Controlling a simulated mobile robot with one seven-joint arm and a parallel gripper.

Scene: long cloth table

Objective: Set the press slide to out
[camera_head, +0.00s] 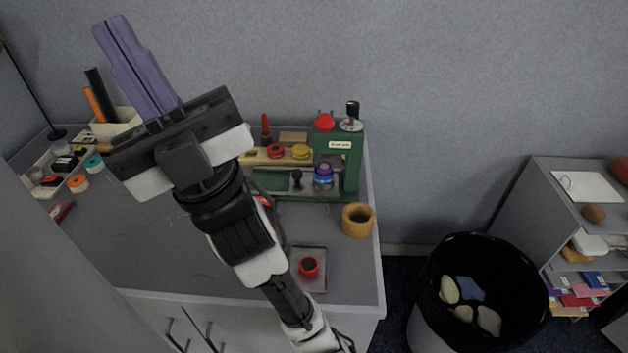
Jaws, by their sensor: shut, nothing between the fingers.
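The green press (352,168) stands at the back right of the table against the wall. It has a red knob and a black-handled lever on top. A small black knob (297,177) and a blue-purple round piece (323,173) sit low at its base. I cannot clearly make out the slide or its position. My gripper (112,28) has long purple fingers, shut and empty. It is raised high at the upper left, pointing up and away from the press. My arm crosses the table's middle and hides part of the press's left side.
A wooden cup (358,220) stands in front of the press. A metal tray (310,254) with a red cup lies near the front edge. Tape rolls (78,183) and boxes crowd the left end. A black bin (470,260) and grey shelf (548,215) stand right.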

